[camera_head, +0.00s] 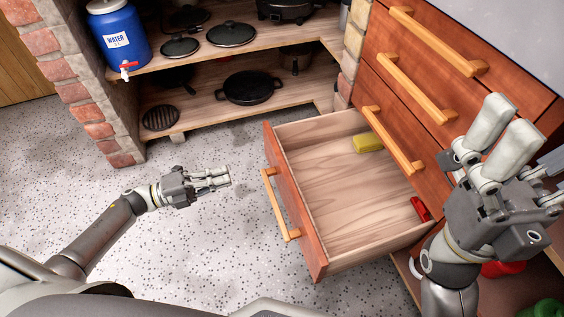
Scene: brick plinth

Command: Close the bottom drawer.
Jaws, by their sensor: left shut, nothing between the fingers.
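The bottom drawer (355,205) is pulled far out of the wooden cabinet. Its reddish front (291,205) faces left and carries a light wooden bar handle (279,204). A yellow block (367,142) and a small red object (421,208) lie inside it. My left gripper (229,177) is shut and empty. It points right, over the floor to the left of the drawer front, apart from the handle. My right gripper (508,125) is raised at the right, in front of the cabinet, and hides part of it; its finger opening is unclear.
Drawers with wooden handles (427,88) above are closed. A brick-sided shelf (205,112) at the back holds pans (250,88) and a blue water container (117,40). Red and green things (543,308) sit low at right. The speckled floor (200,240) left of the drawer is clear.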

